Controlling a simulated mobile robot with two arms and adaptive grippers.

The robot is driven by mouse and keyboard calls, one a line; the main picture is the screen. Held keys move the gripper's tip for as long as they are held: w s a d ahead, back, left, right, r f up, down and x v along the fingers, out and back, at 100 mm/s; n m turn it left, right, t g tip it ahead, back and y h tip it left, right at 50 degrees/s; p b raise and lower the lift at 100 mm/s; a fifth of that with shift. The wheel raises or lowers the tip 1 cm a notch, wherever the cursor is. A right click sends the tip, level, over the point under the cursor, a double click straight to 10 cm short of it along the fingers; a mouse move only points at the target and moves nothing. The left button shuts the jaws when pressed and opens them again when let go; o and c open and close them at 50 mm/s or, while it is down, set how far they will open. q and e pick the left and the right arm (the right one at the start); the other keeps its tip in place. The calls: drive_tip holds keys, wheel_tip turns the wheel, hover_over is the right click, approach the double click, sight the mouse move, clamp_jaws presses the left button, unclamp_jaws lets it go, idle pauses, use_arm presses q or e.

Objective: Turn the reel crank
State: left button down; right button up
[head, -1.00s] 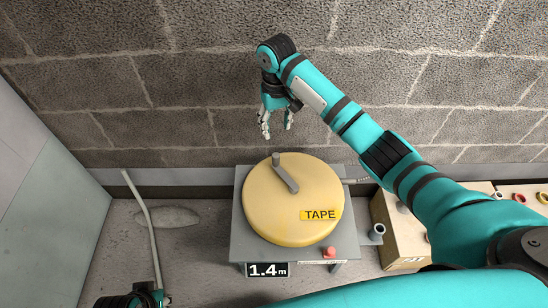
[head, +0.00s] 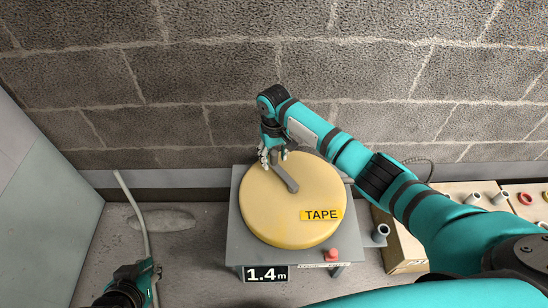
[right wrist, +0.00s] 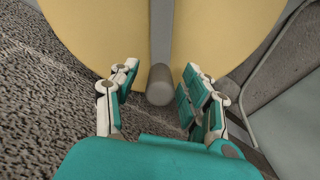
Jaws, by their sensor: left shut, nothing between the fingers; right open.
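The yellow reel (head: 290,218), marked TAPE, lies flat on a grey stand (head: 237,222). Its grey crank (head: 287,182) runs from near the reel's middle towards the wall and ends in an upright knob. My right gripper (head: 273,160) is at that end, fingers pointing down and open. In the right wrist view the round knob (right wrist: 158,86) stands between the two open fingers (right wrist: 152,92), with gaps visible on both sides. My left gripper (head: 152,282) is shut and empty at the lower left, away from the reel.
A display (head: 267,273) on the stand's front reads 1.4 m. A red knob (head: 331,255) sits at the stand's front right. A box (head: 400,250) with conduit pieces stands to the right. A pale conduit (head: 135,212) is at the left. The block wall is close behind.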

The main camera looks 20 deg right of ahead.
clamp_jaws()
idle(0.4)
